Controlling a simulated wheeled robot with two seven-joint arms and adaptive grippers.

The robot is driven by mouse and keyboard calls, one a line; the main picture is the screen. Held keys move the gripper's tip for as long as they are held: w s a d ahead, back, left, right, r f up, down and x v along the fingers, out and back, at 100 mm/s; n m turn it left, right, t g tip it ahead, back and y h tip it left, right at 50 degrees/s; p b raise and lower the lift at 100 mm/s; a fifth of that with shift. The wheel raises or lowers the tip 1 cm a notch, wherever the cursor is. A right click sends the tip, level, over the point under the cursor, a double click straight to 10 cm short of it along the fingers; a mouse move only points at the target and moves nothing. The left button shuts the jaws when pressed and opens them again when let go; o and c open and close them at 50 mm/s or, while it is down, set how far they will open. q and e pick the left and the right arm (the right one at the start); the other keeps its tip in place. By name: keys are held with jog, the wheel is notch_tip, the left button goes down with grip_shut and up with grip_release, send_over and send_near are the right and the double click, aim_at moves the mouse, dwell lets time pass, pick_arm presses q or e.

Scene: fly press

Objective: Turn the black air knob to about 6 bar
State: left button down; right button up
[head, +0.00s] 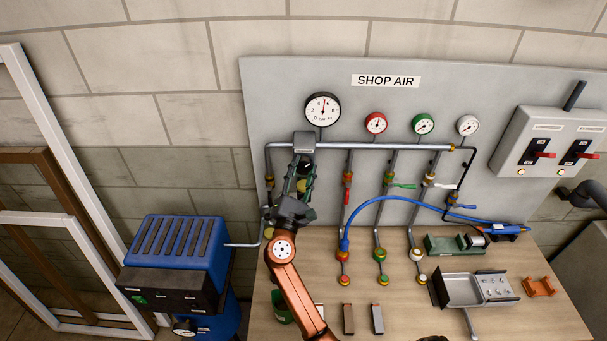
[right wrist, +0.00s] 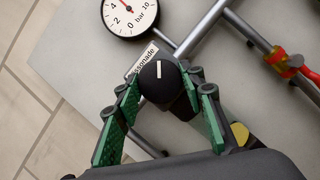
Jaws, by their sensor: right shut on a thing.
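The black air knob (right wrist: 158,82) has a white pointer line and sits between the green-padded fingers of my right gripper (right wrist: 163,87), which is shut on it. In the head view my right gripper (head: 304,172) reaches up to the knob below a grey block on the pipe, and mostly hides it. The large black-rimmed air gauge (head: 323,110) hangs just above. Its needle points nearly straight up, slightly right, around the middle of the 0 to 10 bar scale. The gauge also shows in part in the wrist view (right wrist: 130,14). My left gripper is not in view.
Red (head: 376,123), green (head: 423,124) and white (head: 468,126) gauges sit right of the large one, with pipes and valves below. A blue hose (head: 390,199) arches across the panel. A blue compressor (head: 178,255) stands left. Loose parts lie on the wooden bench (head: 545,320).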

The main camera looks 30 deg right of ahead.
jog(key=shift+m+g+b, duration=0.45)
jog(key=shift+m+g, duration=0.15)
jog(key=shift+m, duration=0.7)
jog(key=shift+h, duration=0.3)
jog(key=o, duration=1.2)
jog(key=shift+c, duration=0.2)
jog(key=shift+r, duration=0.15)
notch_tip(320, 180, up, 10)
